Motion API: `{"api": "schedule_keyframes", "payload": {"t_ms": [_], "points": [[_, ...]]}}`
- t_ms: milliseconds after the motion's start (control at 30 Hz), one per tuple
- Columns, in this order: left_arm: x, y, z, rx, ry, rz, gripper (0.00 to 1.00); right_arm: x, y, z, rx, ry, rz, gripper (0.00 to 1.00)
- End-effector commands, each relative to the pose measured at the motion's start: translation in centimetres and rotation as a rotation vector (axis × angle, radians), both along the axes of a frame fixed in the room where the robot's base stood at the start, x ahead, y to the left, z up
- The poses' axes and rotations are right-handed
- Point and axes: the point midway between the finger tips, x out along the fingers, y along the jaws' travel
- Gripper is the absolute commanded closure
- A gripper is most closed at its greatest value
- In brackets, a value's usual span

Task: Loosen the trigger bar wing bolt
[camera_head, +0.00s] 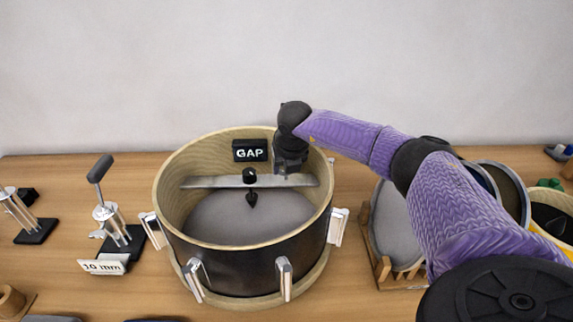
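A round drum shell (243,270) with a pale wooden inside and a black outside stands on the table, with several metal clamps around it. A flat metal trigger bar (215,182) crosses its inside. A black knob (250,175) sits at the bar's middle with a dark cone (252,198) below it. My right gripper (290,165) points down inside the far right rim, over the bar's right part. Its fingers are dark and small, so I cannot tell whether they are open or hold anything. No wing bolt shows clearly; the gripper may hide it. My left gripper is not in view.
A black GAP sign (250,150) is at the shell's back rim. A lever stand (108,220) with a "10 mm" label (101,266) and another metal stand (20,215) are left. A wooden rack (384,270) with round pads stands right, partly behind my arm. A yellow container (553,243) is far right.

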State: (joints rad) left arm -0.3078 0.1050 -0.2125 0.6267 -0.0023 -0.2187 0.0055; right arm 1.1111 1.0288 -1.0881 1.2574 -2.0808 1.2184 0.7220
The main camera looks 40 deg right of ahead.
Motion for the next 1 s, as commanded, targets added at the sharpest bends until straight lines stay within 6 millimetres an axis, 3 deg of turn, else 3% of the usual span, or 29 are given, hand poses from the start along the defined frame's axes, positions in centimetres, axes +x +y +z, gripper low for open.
{"api": "schedule_keyframes", "payload": {"t_ms": [600, 1000], "points": [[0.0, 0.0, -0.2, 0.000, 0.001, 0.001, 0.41, 0.0, -0.2, -0.1, 0.002, -0.001, 0.562, 1.00], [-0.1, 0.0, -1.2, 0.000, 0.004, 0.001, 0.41, 0.0, -0.3, -0.1, 0.001, -0.001, 0.815, 1.00]]}}
